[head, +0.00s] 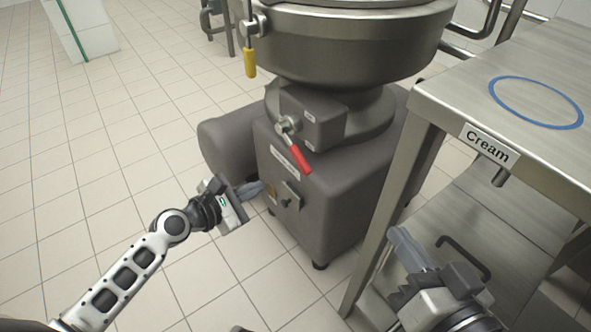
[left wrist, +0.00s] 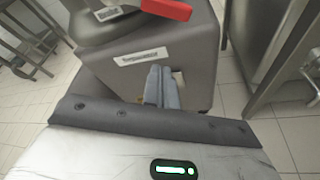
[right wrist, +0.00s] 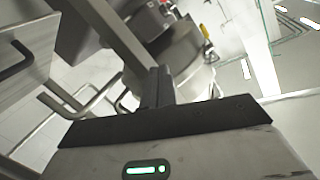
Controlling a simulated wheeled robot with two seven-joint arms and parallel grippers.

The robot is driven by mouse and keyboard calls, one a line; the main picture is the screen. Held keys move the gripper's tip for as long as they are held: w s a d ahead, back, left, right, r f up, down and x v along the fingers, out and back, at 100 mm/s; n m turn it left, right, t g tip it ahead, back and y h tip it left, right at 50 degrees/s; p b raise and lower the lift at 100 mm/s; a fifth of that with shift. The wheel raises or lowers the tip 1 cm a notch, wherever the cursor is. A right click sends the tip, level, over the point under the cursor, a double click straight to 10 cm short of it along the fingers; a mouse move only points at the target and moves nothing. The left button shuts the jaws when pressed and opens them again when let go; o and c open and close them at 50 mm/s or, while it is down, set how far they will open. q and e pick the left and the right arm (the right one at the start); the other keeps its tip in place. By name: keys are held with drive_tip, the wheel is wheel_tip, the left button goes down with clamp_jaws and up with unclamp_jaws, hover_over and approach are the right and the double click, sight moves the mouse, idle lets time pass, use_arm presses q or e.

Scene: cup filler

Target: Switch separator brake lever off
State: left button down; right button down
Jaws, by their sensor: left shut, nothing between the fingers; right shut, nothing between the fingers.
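The separator (head: 340,165) is a grey machine with a steel bowl on top. A lever with a red handle (head: 295,157) is on its upper housing, slanting down to the right. The red handle also shows at the top of the left wrist view (left wrist: 166,9). A second lever with a yellow handle (head: 250,62) hangs straight down from the bowl's side. My left gripper (head: 258,188) is shut and empty, in front of the machine's lower left, below the red handle. My right gripper (head: 398,238) is shut and empty, beside the steel table.
A steel table (head: 470,90) stands at the right, with a "Cream" label (head: 486,145) and a blue ring (head: 535,102) on top. Its leg and lower shelf are near my right gripper. A switch (head: 291,194) is on the machine's front. Tiled floor at the left is clear.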

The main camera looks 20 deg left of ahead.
sight(295, 149)
use_arm(q)
drive_tip(key=shift+s+r, duration=0.1)
use_arm(e)
drive_tip(key=shift+s, duration=0.15)
